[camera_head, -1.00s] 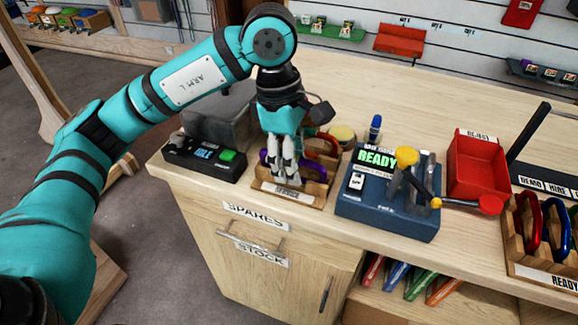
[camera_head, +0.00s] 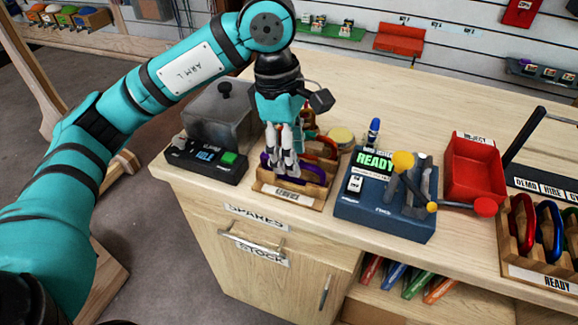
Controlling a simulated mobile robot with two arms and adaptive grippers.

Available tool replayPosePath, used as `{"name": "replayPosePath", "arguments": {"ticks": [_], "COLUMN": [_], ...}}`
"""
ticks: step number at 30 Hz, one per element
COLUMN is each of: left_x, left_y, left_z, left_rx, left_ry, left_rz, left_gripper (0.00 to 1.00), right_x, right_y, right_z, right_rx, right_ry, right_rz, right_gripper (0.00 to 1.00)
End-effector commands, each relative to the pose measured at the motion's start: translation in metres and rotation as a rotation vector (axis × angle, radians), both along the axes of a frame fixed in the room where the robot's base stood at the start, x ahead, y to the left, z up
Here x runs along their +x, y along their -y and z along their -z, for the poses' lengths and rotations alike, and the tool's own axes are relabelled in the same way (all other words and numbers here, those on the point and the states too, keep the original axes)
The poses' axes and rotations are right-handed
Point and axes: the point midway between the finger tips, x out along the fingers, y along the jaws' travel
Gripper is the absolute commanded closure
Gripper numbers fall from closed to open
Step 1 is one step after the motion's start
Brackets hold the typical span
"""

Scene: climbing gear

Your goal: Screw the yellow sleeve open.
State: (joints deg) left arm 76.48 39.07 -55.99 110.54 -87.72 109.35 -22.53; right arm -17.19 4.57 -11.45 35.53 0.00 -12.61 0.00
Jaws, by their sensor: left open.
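My left gripper (camera_head: 283,160) points down over a small wooden rack (camera_head: 290,192) near the counter's front edge. Its jaws are open, with the fingertips at the purple carabiner (camera_head: 314,172) in the rack's front. I cannot tell whether they touch it. A red carabiner (camera_head: 328,145) stands behind it, partly hidden. No yellow sleeve can be made out; the fingers hide part of the purple carabiner. My right gripper is not in view.
Right of the rack is a blue tester (camera_head: 388,220) reading READY, with a yellow knob (camera_head: 403,161). A red reject bin (camera_head: 476,168) and a rack of carabiners (camera_head: 540,240) stand further right. A grey lidded box (camera_head: 220,115) is behind a black console (camera_head: 206,160) at left.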

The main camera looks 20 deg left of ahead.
Motion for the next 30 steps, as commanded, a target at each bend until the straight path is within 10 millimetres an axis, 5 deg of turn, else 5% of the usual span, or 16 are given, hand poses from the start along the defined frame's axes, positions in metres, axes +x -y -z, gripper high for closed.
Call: {"name": "replayPosePath", "arguments": {"ticks": [30], "left_x": [-0.016], "left_y": [-0.001], "left_z": [0.002], "left_rx": [0.000], "left_ry": [-0.001], "left_rz": [0.000], "left_gripper": [0.58], "right_x": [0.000], "right_y": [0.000], "right_z": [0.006], "right_rx": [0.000], "right_ry": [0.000], "right_rz": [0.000], "right_gripper": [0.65]}}
